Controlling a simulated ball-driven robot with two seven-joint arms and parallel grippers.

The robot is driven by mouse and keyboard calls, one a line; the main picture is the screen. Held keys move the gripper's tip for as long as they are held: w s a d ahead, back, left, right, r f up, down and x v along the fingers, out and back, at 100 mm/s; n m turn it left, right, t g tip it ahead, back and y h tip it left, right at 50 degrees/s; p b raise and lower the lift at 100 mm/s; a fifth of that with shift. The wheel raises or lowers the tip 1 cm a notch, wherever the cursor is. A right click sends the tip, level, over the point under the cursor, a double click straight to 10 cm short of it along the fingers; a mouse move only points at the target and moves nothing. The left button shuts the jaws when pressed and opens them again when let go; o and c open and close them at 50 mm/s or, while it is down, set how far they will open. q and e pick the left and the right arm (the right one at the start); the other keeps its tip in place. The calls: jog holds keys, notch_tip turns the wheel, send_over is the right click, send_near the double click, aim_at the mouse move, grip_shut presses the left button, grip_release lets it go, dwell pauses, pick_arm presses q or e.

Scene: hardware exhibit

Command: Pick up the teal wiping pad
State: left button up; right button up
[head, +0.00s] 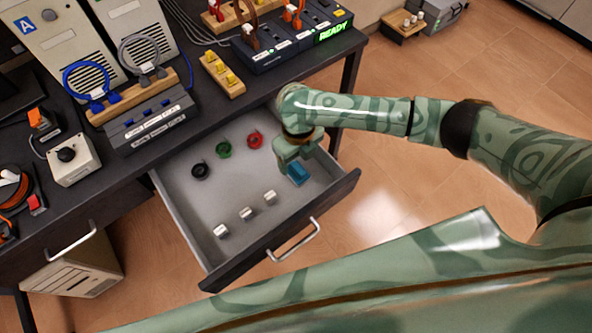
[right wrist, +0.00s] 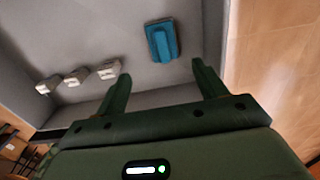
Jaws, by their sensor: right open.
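The teal wiping pad (head: 298,174) lies on the floor of the open drawer (head: 183,222), near its right end. My right gripper (head: 296,160) is over the drawer just by the pad and partly covers it in the head view. In the right wrist view the pad (right wrist: 162,41) lies ahead of the two fingers of my right gripper (right wrist: 160,82). The fingers are spread apart with nothing between them, and the pad is apart from them. My left gripper is not in view.
Computer towers and switch panels (head: 150,119) crowd the desktop.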

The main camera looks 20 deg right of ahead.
aim_at(299, 169)
notch_tip(299, 169, down, 2)
jog(key=shift+w+f, duration=0.1)
jog(key=shift+f, duration=0.05)
jog(key=shift+f+b, duration=0.6)
jog(key=shift+f, duration=0.15)
jog(key=f+b, duration=0.1)
jog(key=f, duration=0.2)
jog(key=f+b, duration=0.1)
jog(key=shift+w+d+f+b, duration=0.25)
jog(key=shift+f+b, duration=0.05)
jog(key=shift+f, duration=0.1)
jog(key=shift+r, duration=0.15)
jog(key=c, duration=1.1)
